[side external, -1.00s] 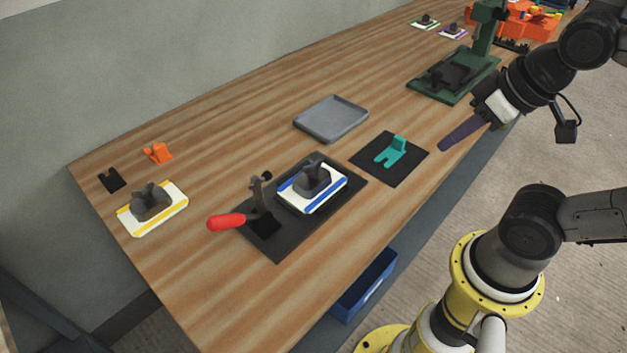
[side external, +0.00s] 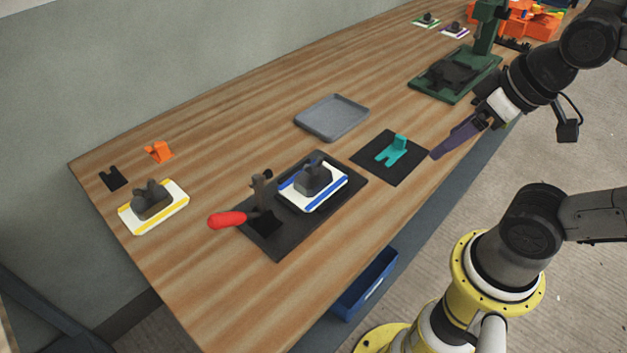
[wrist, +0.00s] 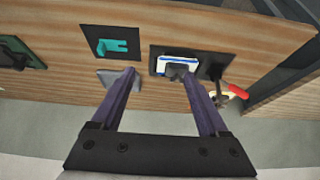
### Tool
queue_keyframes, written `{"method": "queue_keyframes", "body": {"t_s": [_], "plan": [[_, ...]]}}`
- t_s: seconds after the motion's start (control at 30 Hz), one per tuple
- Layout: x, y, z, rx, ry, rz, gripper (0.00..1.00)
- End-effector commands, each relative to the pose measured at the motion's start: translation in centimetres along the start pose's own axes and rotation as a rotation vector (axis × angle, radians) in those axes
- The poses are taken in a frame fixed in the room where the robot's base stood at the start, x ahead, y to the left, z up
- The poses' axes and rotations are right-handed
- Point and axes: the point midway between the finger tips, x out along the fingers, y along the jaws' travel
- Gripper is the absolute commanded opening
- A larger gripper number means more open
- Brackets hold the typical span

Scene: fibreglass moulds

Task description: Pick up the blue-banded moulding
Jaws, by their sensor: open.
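The blue-banded moulding (side external: 312,185) is a white plate with blue bands and a dark grey raised shape on top. It sits on a dark base plate (side external: 278,245) beside a toggle clamp with a red handle (side external: 227,220). In the wrist view the moulding (wrist: 178,62) shows beyond the right finger, its lower part close to that finger in the picture. My gripper (side external: 436,155), with long purple fingers, is open and empty, to the right of the moulding and well apart from it. Its two fingers (wrist: 160,85) stand wide apart in the wrist view.
A teal bracket (side external: 393,151) on a black mat lies between my gripper and the moulding. A grey tray (side external: 331,118) is behind. A yellow-banded moulding (side external: 153,206) and an orange part (side external: 158,152) are at left. A green press (side external: 455,75) stands at the back right.

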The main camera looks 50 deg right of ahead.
Motion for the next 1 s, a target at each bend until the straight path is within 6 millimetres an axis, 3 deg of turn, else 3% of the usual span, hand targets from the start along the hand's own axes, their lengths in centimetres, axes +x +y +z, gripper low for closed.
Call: {"method": "queue_keyframes", "body": {"t_s": [0.03, 0.1, 0.37, 0.57, 0.67, 0.8, 1.0], "plan": [[0.0, 0.0, 0.0, 0.0, 0.0, 0.0, 0.88], [0.0, 0.0, 0.0, 0.0, 0.0, 0.0, 1.0], [0.0, 0.0, 0.0, 0.013, 0.0, 0.0, 1.0], [-0.8, 0.0, -0.6, 0.246, 0.002, 0.0, 1.0], [-1.9, -0.1, -2.9, 0.462, -0.002, -0.001, 1.0], [-2.0, -0.5, -7.4, 0.766, -0.06, 0.013, 1.0], [0.9, -2.0, -14.1, 1.125, -0.177, 0.086, 1.0]]}}
